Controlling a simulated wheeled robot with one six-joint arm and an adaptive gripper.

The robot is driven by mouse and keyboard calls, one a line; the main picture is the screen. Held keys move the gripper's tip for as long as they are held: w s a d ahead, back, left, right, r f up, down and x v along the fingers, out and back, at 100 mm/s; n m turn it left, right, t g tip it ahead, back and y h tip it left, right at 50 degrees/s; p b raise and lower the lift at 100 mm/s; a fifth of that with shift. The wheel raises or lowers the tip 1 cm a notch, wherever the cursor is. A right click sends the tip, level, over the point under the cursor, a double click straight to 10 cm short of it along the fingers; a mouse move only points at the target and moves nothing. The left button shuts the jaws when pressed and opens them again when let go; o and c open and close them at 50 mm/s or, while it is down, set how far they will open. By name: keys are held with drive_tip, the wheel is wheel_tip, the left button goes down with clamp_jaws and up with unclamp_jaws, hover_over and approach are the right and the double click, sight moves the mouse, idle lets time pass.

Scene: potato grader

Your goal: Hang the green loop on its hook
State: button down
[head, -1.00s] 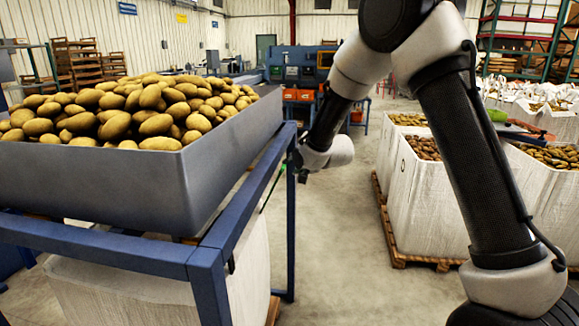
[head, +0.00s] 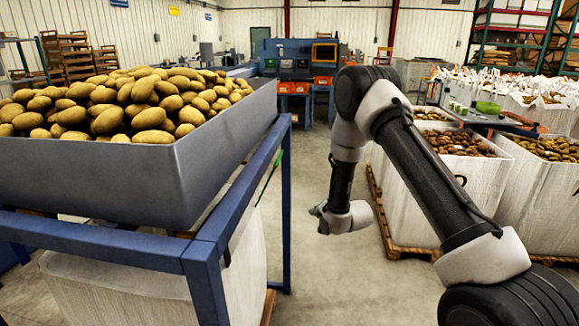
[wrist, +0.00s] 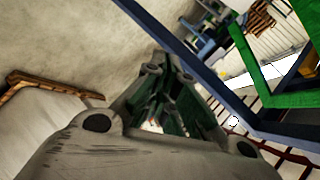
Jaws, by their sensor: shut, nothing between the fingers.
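The green loop (head: 271,172) shows in the head view as a thin slanted green strip beside the blue stand's inner side. In the wrist view a green angular band (wrist: 245,62), which looks like the loop, fills the upper right by a blue bar. My gripper (head: 320,212) is to the right of the stand's leg in the head view, apart from the loop. In the wrist view my gripper (wrist: 158,112) is shut and empty. I cannot make out the hook, or whether the loop is on it.
The blue stand (head: 285,215) carries a grey bin (head: 85,180) heaped with potatoes at left. White potato crates (head: 415,205) stand on pallets at right. Open concrete floor (head: 325,275) lies between them.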

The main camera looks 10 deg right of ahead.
wheel_tip(320, 180, up, 11)
drive_tip(key=s+a+m+t+y, duration=0.2)
drive_tip(key=m+t+y, duration=0.4)
drive_tip(key=t, duration=0.1)
drive_tip(key=s+a+x, duration=0.1)
drive_tip(key=x, duration=1.1)
drive_tip(key=shift+w+a+r, duration=0.2)
drive_tip(key=shift+w+a, duration=0.1)
drive_tip(key=shift+a, duration=0.3)
drive_tip(key=shift+a+r, duration=0.1)
